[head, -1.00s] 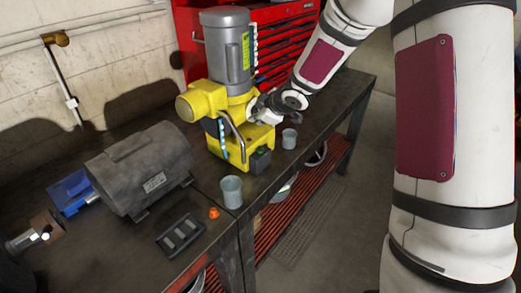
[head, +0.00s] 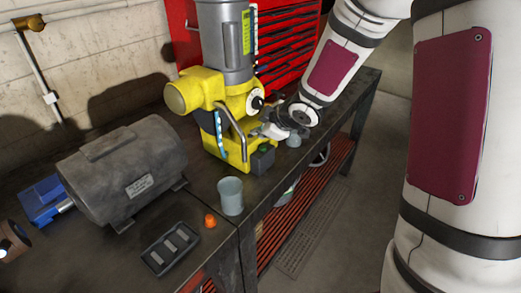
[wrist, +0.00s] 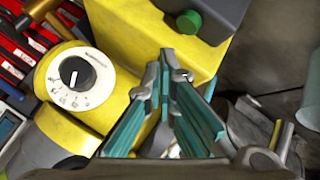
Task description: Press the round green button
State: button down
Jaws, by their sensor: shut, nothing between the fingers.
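The round green button (head: 264,149) sits on top of a small dark grey box (head: 262,162) at the front foot of the yellow machine (head: 208,93). In the wrist view the green button (wrist: 188,21) shows near the top, on the grey box (wrist: 218,12), beyond my fingertips and slightly right of them. My gripper (head: 262,132) is just above and behind the button in the head view, apart from it. In the wrist view my gripper (wrist: 168,62) has its teal-lined fingers together at the tips, with nothing between them.
A white dial with a black knob (wrist: 76,78) is on the machine, left of my fingers. On the bench are a grey motor (head: 125,172), a grey cup (head: 230,196), an orange piece (head: 210,221) and a black tray (head: 170,248). A red tool cabinet (head: 290,45) stands behind.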

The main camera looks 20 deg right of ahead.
aim_at(257, 145)
jog(key=shift+f+b, duration=0.55)
jog(key=shift+f, duration=0.3)
jog(key=shift+f, duration=0.1)
dwell(0.8)
jog(key=shift+f+b, duration=0.3)
jog(key=shift+s+f+b, duration=0.2)
jog(key=shift+f+b, duration=0.15)
jog(key=shift+f, duration=0.15)
jog(key=shift+s+f+b, duration=0.15)
jog(key=shift+f+b, duration=0.2)
jog(key=shift+f, duration=0.1)
dwell(1.2)
jog(key=shift+d+r+p, duration=0.1)
jog(key=shift+r+p, duration=0.35)
jog(key=shift+p, duration=0.15)
jog(key=shift+r+p, duration=0.9)
jog(key=shift+p, duration=0.1)
notch_tip(257, 145, up, 3)
jog(key=p, duration=0.3)
jog(key=shift+w+r, duration=0.1)
jog(key=shift+r, duration=0.1)
